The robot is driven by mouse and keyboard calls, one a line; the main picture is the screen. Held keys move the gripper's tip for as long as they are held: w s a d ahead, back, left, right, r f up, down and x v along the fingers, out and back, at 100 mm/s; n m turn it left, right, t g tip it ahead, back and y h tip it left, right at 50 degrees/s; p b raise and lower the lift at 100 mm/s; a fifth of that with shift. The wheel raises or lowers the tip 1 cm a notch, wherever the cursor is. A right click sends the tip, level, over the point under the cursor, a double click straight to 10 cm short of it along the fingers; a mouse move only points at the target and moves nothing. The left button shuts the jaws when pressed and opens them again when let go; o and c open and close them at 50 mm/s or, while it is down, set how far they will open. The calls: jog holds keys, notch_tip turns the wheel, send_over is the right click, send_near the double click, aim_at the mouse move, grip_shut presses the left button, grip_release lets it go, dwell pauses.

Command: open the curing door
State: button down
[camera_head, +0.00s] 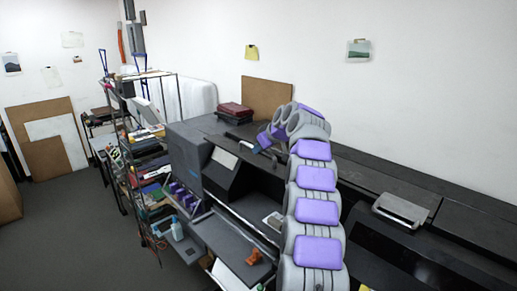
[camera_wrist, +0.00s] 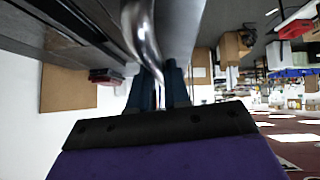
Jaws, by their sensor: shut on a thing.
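The curing door appears to be the dark cover (camera_head: 222,182) on the front of the long machine, with a pale panel on its upper face; I cannot tell its exact edges or how far it is open. My gripper (camera_head: 257,148) is at the upper right of this cover, small and partly hidden by my arm. In the wrist view my gripper (camera_wrist: 159,80) has its dark blue fingers closed around a shiny curved metal handle (camera_wrist: 142,32). The handle runs from the top of the picture down between the fingers. Its mounting on the door is not clear.
The long dark machine (camera_head: 455,215) fills the right side, with a silver-grey handle (camera_head: 401,209) on its top. Red boxes (camera_head: 235,110) lie on the machine top. A loaded shelf rack (camera_head: 150,160) stands at left. Grey floor (camera_head: 75,220) is free further left.

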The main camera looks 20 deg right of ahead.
jog(key=shift+d+f, duration=0.1)
jog(key=c, duration=1.4)
grip_release()
jog(key=o, duration=0.3)
jog(key=shift+w+d, duration=0.2)
jog(key=shift+d, duration=0.1)
jog(key=shift+s+a, duration=0.15)
jog(key=shift+a, duration=0.05)
jog(key=shift+s+d+r, duration=0.1)
jog(key=shift+s+r, duration=0.15)
jog(key=shift+r, duration=0.1)
jog(key=b+v, duration=0.1)
jog(key=v, duration=1.5)
jog(key=shift+d, duration=0.25)
jog(key=shift+s+r, duration=0.1)
